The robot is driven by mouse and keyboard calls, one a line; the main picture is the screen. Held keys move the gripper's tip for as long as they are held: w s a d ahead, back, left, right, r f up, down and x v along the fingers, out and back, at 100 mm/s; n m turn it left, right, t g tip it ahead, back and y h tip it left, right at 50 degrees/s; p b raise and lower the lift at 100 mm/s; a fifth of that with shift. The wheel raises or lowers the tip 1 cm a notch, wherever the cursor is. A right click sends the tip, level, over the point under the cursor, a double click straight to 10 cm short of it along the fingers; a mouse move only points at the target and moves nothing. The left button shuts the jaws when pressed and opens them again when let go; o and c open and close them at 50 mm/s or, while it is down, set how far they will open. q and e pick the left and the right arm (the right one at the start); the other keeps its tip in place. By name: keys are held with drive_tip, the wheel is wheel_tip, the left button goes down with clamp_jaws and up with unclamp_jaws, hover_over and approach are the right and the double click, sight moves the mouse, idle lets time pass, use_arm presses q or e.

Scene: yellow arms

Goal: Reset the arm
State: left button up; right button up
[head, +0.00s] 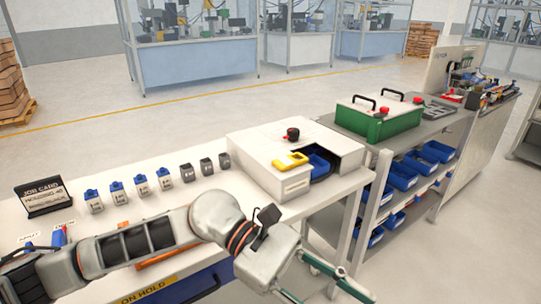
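My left arm (150,238) comes in from the left and reaches across the front of the white bench. Its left gripper (329,288) is at the lower middle right, past the bench's front right corner. Its thin green-edged fingers are spread apart, with nothing visible between them. The lower finger is partly cut off by the bottom edge of the picture. My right gripper is not in view.
A green-and-white case (377,118) stands on the grey bench beyond.

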use_arm(q)
drive_tip(key=w+r+n+t+h, duration=0.5)
drive_tip(key=w+n+t+h, duration=0.4)
drive_tip(key=n, duration=0.9)
drive_tip(key=w+a+f+n+t+y, duration=0.3)
drive_tip(key=w+a+f+n+t, duration=0.25)
drive_tip(key=n, duration=0.55)
drive_tip(key=w+a+f+n+t+y, duration=0.35)
drive_tip(key=f+n+t, duration=0.25)
drive_tip(key=n+t, duration=0.35)
drive_tip(key=s+a+f+n+y, duration=0.1)
drive_tip(key=a+f+n+y, duration=0.4)
drive_tip(key=f, duration=0.4)
drive_tip(key=s+a+f+n+y, duration=0.2)
drive_tip(key=a+f+n+y, duration=0.2)
drive_tip(key=a+f+n, duration=0.4)
drive_tip(key=s+a+f+n+g+y, duration=0.2)
drive_tip(key=s+a+f+n, duration=0.1)
drive_tip(key=s+f, duration=0.3)
drive_tip(key=s+a+f+n+g+y, duration=0.2)
drive_tip(key=s+a+f, duration=0.4)
drive_tip(key=f, duration=0.5)
drive_tip(key=shift+s+f+n+g, duration=0.2)
drive_tip(key=shift+s+n+g, duration=0.35)
drive_tip(key=shift+n, duration=0.5)
